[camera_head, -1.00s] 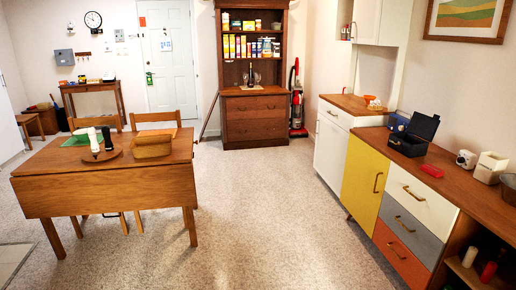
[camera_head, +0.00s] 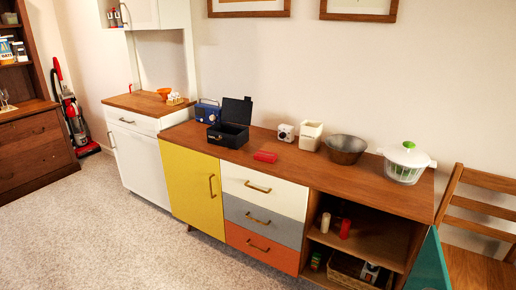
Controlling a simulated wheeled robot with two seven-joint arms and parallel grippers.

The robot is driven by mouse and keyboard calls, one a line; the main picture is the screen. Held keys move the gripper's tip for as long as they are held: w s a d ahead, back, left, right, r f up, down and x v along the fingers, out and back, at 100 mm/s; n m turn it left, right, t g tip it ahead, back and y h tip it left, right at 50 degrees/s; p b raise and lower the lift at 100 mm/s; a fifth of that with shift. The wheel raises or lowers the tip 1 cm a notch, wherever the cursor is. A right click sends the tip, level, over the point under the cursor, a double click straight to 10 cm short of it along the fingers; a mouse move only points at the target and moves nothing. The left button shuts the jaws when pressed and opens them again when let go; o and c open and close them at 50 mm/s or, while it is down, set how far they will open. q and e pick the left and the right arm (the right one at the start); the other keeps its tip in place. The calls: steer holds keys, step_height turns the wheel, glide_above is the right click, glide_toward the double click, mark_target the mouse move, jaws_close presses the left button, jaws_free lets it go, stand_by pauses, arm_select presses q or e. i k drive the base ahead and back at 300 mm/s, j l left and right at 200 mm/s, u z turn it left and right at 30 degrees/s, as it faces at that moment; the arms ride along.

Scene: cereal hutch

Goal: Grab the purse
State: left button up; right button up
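A small red flat item (camera_head: 265,156), possibly the purse, lies near the front edge of the wooden sideboard top (camera_head: 300,168). It is too small for me to be sure what it is. It lies right of an open black box (camera_head: 230,133) with its lid up. Nothing else in view clearly looks like a purse. Neither of my grippers shows in the head view.
On the sideboard stand a blue radio (camera_head: 207,111), a small white device (camera_head: 286,132), a white container (camera_head: 311,135), a metal bowl (camera_head: 345,149) and a salad spinner (camera_head: 405,163). A wooden chair (camera_head: 480,207) stands at right. The floor (camera_head: 110,235) in front is clear.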

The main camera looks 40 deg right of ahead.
mark_target(269, 157)
steer(key=i+l+z, duration=0.25)
steer(key=i, duration=0.25)
steer(key=i+l+z, duration=0.2)
steer(key=i, duration=0.35)
steer(key=i+l, duration=0.2)
steer(key=l, duration=0.2)
steer(key=i+l, duration=0.25)
steer(key=l, duration=0.15)
steer(key=i+l+z, duration=0.1)
steer(key=l, duration=0.3)
steer(key=i, duration=0.1)
